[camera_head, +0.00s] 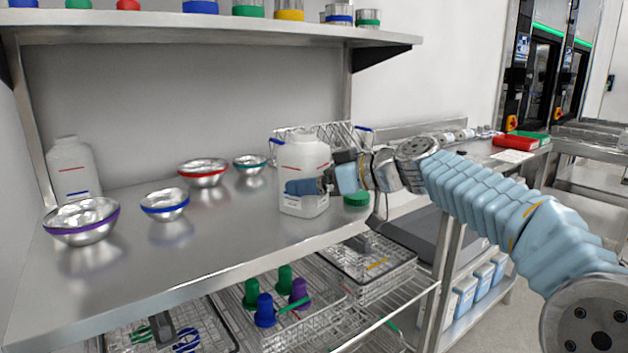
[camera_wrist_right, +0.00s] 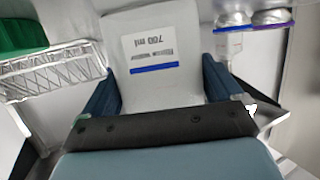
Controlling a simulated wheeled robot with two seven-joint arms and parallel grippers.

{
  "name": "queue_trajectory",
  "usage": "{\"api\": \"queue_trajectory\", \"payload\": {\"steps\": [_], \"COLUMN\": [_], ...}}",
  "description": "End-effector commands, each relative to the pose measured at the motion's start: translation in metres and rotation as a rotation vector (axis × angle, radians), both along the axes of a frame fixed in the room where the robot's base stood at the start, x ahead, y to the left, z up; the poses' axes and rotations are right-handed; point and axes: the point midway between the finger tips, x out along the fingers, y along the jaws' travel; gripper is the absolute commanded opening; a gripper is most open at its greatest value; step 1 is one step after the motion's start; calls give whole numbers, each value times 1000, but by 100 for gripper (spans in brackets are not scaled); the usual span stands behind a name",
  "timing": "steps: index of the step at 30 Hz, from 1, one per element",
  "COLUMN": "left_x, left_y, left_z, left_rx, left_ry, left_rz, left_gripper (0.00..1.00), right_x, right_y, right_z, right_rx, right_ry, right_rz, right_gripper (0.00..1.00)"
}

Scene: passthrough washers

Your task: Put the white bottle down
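The white bottle (camera_head: 304,160), with a red line and a blue line on its side, is upright over the steel table at the middle of the head view. My right gripper (camera_head: 308,186) reaches it from the right, with one blue finger across its front. In the right wrist view the bottle (camera_wrist_right: 165,85), with a "700 ml" label, sits between both fingers of my right gripper (camera_wrist_right: 162,90), which appear to press its sides. The bottle's base is very near the table top; I cannot tell if it touches. My left gripper is not in view.
A green lid (camera_head: 356,200) lies right of the bottle. Metal bowls with red (camera_head: 203,172), teal (camera_head: 250,163), blue (camera_head: 164,204) and purple (camera_head: 82,221) rims stand left. Another white bottle (camera_head: 73,170) stands far left. A wire rack (camera_head: 345,137) is behind. The table front is clear.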

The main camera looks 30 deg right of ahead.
Motion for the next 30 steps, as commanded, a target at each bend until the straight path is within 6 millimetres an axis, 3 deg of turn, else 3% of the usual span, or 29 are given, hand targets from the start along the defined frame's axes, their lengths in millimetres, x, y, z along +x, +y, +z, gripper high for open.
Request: {"api": "queue_trajectory", "payload": {"steps": [11,24,30], "left_x": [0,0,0], "left_y": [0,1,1], "left_z": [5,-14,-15], "left_rx": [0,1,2], "left_ry": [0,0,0], "left_rz": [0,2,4], "left_gripper": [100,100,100], "right_x": [-1,-81,-100], "right_y": [-1,-42,-51], "right_z": [5,29,36], "right_rx": [-1,-1,0], "right_ry": [0,-3,-1], "right_rz": [0,-3,0], "right_gripper": [100,100,100]}}
